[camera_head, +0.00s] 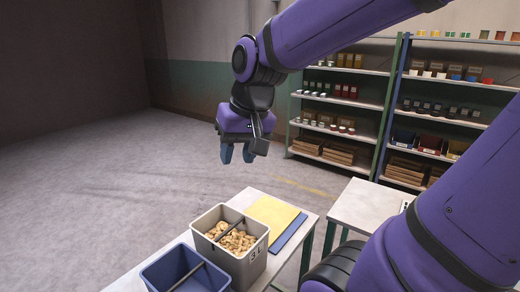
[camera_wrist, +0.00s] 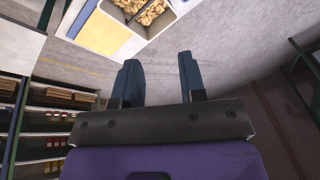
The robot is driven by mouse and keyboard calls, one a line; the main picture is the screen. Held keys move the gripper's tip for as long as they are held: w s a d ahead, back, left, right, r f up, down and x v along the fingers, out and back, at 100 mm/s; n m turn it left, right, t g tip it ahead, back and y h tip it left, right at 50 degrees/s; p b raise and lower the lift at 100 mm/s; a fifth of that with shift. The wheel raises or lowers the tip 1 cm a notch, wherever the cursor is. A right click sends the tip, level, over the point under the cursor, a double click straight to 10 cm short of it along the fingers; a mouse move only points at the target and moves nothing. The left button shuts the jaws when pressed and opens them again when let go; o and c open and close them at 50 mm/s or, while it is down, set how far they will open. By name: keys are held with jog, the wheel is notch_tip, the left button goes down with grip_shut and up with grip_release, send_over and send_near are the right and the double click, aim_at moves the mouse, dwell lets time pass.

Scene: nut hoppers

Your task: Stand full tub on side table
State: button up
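A grey tub (camera_head: 256,264) with a dark handle bar across its top holds a heap of tan nuts (camera_head: 236,240). It stands upright on a white table, and part of it with nuts (camera_wrist: 153,12) shows at the top of the wrist view. My gripper (camera_head: 238,155) hangs in the air above and behind the tub, apart from it. In the wrist view its two blue fingers (camera_wrist: 159,75) are spread with nothing between them. A second white-topped table (camera_head: 362,205) stands to the right, its top partly hidden by my arm; I cannot tell if it is the side table.
A blue bin (camera_head: 165,268) with a bar across it stands left of the tub. A yellow sheet (camera_head: 272,220) and a blue flat piece (camera_head: 290,237) lie behind the tub. Stocked shelves (camera_head: 340,98) line the back wall. Open floor (camera_head: 130,175) lies at left.

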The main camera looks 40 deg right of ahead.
jog(key=s+r+n+t+h, duration=0.1)
jog(key=s+r+n+t, duration=0.1)
jog(key=s, duration=0.5)
jog(key=shift+s+a+r+n, duration=0.25)
jog(key=shift+a+r+n, duration=0.2)
jog(key=shift+r+n, duration=0.3)
